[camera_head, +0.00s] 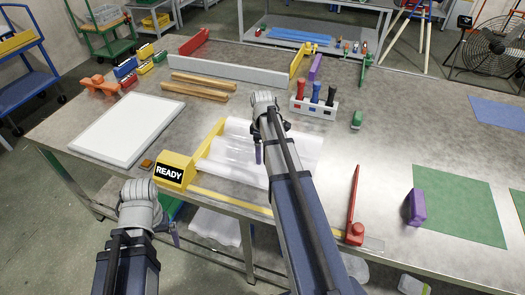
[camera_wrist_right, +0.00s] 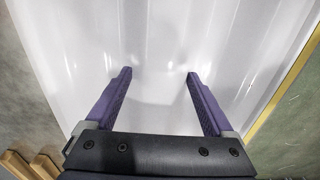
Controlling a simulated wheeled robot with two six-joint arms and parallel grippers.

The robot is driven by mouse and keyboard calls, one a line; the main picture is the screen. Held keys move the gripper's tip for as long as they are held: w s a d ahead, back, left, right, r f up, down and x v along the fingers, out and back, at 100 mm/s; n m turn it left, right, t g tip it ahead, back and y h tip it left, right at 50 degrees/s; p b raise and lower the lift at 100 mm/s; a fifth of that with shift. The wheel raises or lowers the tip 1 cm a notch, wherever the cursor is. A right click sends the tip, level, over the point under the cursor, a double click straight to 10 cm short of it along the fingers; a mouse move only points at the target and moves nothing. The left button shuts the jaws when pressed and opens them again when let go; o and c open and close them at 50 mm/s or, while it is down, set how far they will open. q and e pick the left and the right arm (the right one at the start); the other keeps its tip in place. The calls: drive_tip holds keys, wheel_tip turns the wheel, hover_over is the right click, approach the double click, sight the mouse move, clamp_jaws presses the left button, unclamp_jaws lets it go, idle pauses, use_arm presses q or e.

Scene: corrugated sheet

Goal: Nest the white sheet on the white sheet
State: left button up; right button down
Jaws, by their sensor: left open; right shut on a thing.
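A white corrugated sheet (camera_head: 226,160) lies on the table inside a yellow corner frame (camera_head: 211,137). It also fills most of the right wrist view (camera_wrist_right: 155,35), with ridges running away from me. My right gripper (camera_head: 259,153) is over the middle of the sheet. In the right wrist view its purple fingers (camera_wrist_right: 160,74) stand well apart, on either side of a ridge, and grip the sheet. I cannot tell a second white sheet apart from this one on the table. My left gripper (camera_head: 176,236) is open, in front of the table's near edge and away from the sheet.
A yellow READY block (camera_head: 174,170) stands left of the sheet. A white flat board (camera_head: 127,129) lies further left. A red upright piece (camera_head: 353,208) and a purple block (camera_head: 415,207) stand to the right. A screwdriver rack (camera_head: 314,107) and wooden bars (camera_head: 198,86) lie behind.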

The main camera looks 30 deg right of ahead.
idle(0.4)
unclamp_jaws()
wheel_tip(320, 180, up, 8)
drive_tip(key=p, duration=0.8)
drive_tip(key=shift+f, duration=0.1)
drive_tip(key=shift+f, duration=0.1)
wheel_tip(320, 180, down, 8)
drive_tip(key=b, duration=0.8)
drive_tip(key=shift+r, duration=0.35)
